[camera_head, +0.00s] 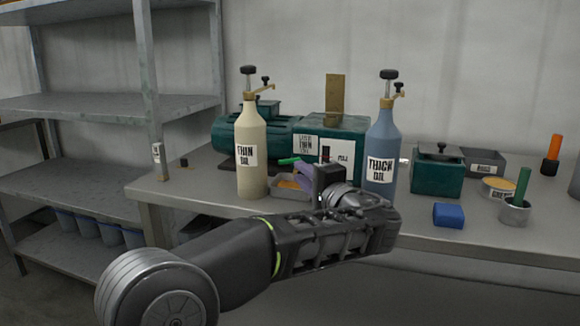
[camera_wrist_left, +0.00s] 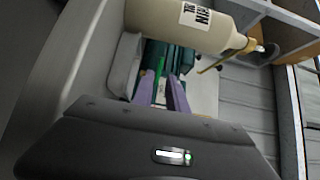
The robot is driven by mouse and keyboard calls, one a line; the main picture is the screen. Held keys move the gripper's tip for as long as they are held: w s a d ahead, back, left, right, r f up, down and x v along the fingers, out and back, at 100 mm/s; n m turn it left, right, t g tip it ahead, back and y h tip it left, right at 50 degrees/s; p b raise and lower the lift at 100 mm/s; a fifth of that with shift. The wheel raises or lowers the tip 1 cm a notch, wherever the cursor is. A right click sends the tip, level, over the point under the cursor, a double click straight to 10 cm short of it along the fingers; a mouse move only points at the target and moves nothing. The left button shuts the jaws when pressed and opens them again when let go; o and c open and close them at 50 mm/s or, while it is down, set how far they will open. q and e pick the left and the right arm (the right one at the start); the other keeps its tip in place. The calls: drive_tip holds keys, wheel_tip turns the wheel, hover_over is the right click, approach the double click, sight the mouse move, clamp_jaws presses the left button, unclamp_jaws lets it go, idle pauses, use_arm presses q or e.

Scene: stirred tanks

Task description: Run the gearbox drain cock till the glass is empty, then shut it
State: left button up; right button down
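The green gearbox (camera_head: 345,127) stands at the back of the bench with a label plate and a small dark sight glass (camera_head: 325,153) on its front. The level in the glass is too small to read. A green cock handle (camera_head: 289,161) sticks out to the left, above a metal tray (camera_head: 290,190) with amber oil in it. My left gripper (camera_head: 303,172) is at the handle. In the left wrist view, the green handle (camera_wrist_left: 160,65) lies between the purple fingers (camera_wrist_left: 162,88), with a gap showing beside it. My right gripper is out of view.
A cream THIN OIL bottle (camera_head: 251,150) stands left of my left gripper and a blue THICK OIL bottle (camera_head: 381,150) right of it. A blue block (camera_head: 448,214), a metal cup with a green-handled tool (camera_head: 515,211) and a green lidded box (camera_head: 437,172) stand to the right.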

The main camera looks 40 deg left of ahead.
sight(287, 163)
use_arm(q)
drive_tip(key=x, duration=0.6)
drive_tip(key=shift+w+a, duration=0.15)
drive_tip(key=shift+a, duration=0.2)
drive_tip(key=shift+c, duration=0.6)
clamp_jaws()
